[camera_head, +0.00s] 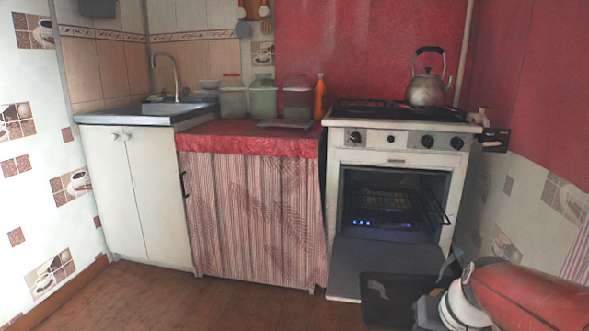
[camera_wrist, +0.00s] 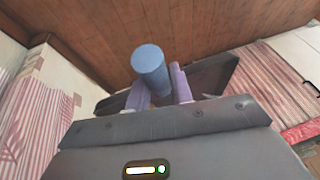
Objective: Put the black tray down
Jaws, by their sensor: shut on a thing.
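The black tray (camera_head: 392,312) is a dark flat panel low at the front right in the head view, in front of the oven door and above the floor. In the wrist view part of a dark flat surface, likely the tray (camera_wrist: 215,76), shows behind the fingers. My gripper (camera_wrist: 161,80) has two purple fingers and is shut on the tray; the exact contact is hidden. In the head view my arm covers the tray's right side.
The oven door (camera_head: 350,266) is open and juts out low, with a rack inside. The red counter (camera_head: 222,136) holds several jars, an orange bottle (camera_head: 320,97) and a flat grey object (camera_head: 285,124). A kettle (camera_head: 426,91) stands on the stove. Brown floor (camera_head: 215,305) is clear at left.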

